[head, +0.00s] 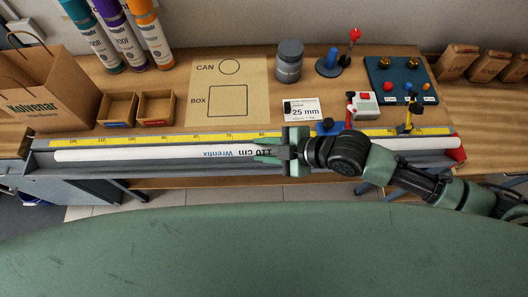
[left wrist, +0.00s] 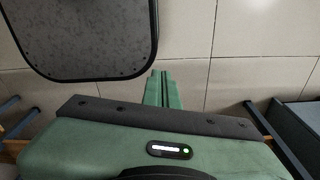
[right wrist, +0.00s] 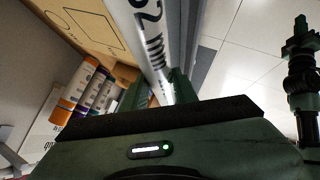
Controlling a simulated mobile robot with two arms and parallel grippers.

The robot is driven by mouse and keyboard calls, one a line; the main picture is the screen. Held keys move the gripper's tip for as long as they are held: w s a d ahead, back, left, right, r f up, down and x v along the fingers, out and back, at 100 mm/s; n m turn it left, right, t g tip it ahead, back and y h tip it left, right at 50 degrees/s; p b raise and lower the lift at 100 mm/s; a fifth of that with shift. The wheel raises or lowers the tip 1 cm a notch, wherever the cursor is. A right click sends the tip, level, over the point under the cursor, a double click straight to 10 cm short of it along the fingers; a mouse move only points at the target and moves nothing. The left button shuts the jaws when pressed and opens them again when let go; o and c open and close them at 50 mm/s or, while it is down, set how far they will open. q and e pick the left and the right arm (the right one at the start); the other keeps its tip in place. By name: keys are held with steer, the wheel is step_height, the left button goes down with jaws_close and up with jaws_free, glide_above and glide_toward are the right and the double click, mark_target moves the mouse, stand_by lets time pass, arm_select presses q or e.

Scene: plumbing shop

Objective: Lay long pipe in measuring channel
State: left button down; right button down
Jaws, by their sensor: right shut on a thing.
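The long white pipe (head: 150,154), printed "Wrentix" and "110 cm", lies lengthwise along the grey measuring channel (head: 180,170) in the head view. A yellow scale (head: 190,138) runs behind it. I cannot tell whether the pipe touches the channel floor or is just above it. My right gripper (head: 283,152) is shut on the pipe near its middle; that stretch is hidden. In the right wrist view the pipe (right wrist: 146,40) passes between the fingers. My left gripper (left wrist: 160,88) shows only in its wrist view, with its fingers together and empty, above the floor.
A red end piece (head: 457,155) closes the channel's right end. Behind the channel stand a grey can (head: 289,60), a "25 mm" card (head: 301,110), a blue board with fittings (head: 400,78) and two small bins (head: 118,110). A paper bag (head: 40,95) stands at left.

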steer(key=shift+w+f+b, duration=0.4)
steer(key=shift+f+b, duration=0.25)
steer(key=shift+w+f+b, duration=0.35)
steer(key=shift+f+b, duration=0.25)
steer(key=shift+w+f+b, duration=0.35)
steer(key=shift+f+b, duration=0.2)
steer(key=shift+b, duration=0.05)
steer(key=shift+w+f+b, duration=0.3)
steer(key=shift+f+b, duration=0.2)
steer(key=shift+b, duration=0.1)
step_height(320, 180, down, 3)
steer(key=shift+s+f+b, duration=0.1)
steer(key=shift+b, duration=0.9)
steer(key=shift+f+b, duration=0.95)
steer(key=shift+f, duration=0.45)
